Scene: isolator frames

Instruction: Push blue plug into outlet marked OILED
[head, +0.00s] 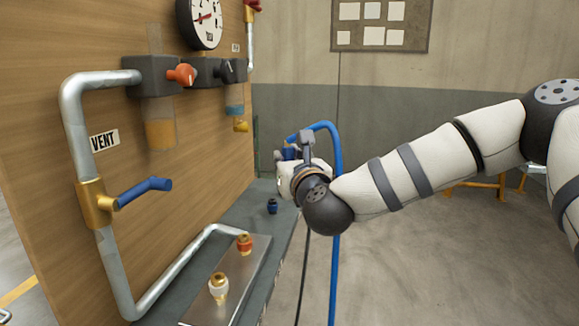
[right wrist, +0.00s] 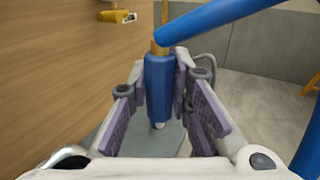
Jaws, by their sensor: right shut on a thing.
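The blue plug (right wrist: 159,88) is upright between the purple-padded fingers of my right gripper (right wrist: 163,70) in the right wrist view. The gripper is shut on it, and a blue hose (right wrist: 215,18) bends away from its top. No label reading OILED is legible. A brass outlet-like fitting (head: 241,126) sits low on the panel; it also shows in the right wrist view (right wrist: 112,16) beside a small unreadable tag. My left gripper is not in view.
A wooden panel (head: 60,130) on the left carries a gauge (head: 201,20), regulators and a grey pipe with a blue-handled valve (head: 145,192), near a VENT label.

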